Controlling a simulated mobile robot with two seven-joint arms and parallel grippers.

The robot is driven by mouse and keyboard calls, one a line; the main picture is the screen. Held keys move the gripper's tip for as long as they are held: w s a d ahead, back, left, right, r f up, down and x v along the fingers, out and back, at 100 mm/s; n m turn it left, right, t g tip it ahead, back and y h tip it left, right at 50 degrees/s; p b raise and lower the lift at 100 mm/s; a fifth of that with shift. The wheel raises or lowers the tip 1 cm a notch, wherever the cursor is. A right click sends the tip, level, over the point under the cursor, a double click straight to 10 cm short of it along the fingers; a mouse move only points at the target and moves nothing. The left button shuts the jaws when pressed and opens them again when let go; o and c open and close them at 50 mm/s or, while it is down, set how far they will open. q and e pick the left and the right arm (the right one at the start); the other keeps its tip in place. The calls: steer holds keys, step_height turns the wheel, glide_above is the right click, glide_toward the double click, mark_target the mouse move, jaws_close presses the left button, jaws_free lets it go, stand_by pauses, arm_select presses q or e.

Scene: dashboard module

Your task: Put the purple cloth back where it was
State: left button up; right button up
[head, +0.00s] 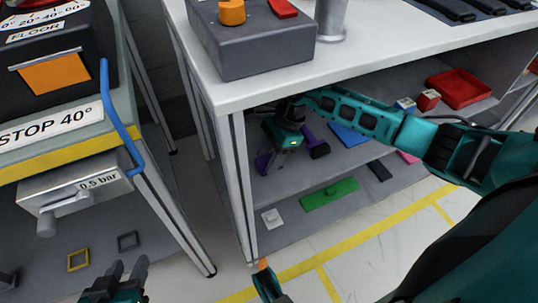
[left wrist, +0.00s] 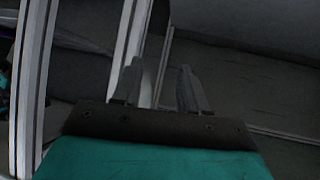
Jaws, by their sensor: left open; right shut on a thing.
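The purple cloth (head: 262,164) shows as a small purple patch just left of my right gripper (head: 277,157), on the upper shelf under the white worktop. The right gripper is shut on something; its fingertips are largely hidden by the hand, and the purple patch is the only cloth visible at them. My left gripper (head: 129,268) is low at the bottom left of the head view, open and empty. Its two spread fingers also show in the left wrist view (left wrist: 160,68), with no cloth near them.
A purple item with a dark head (head: 317,149) lies right of the right gripper. A blue flat piece (head: 347,134) and a red tray (head: 459,88) are further right. A green piece (head: 328,194) and white piece (head: 272,218) lie on the lower shelf. The worktop (head: 235,93) overhangs.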

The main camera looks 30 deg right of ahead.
mark_target(266, 160)
arm_select(q)
steer(key=shift+f, duration=0.2)
arm_select(e)
steer(key=o, duration=1)
steer(key=shift+f, duration=0.1)
arm_select(q)
steer(key=shift+a, duration=0.1)
arm_select(e)
steer(key=shift+r, duration=0.25)
steer(key=p+v, duration=0.2)
steer(key=v, duration=0.1)
steer(key=d, duration=0.2)
steer(key=d+b, duration=0.1)
steer(key=d, duration=0.1)
steer(key=d+b, duration=0.1)
steer(key=d, duration=0.1)
steer(key=shift+s+f, duration=0.15)
steer(key=shift+f, duration=0.2)
steer(key=d+b, duration=0.2)
steer(key=d, duration=0.2)
steer(key=shift+s+d, duration=0.15)
steer(key=shift+d, duration=0.1)
arm_select(q)
steer(key=shift+d+f, duration=0.4)
steer(key=shift+f, duration=0.05)
arm_select(e)
steer(key=shift+d+r, duration=0.2)
steer(key=shift+d, duration=0.55)
arm_select(q)
steer(key=shift+w+a, duration=0.1)
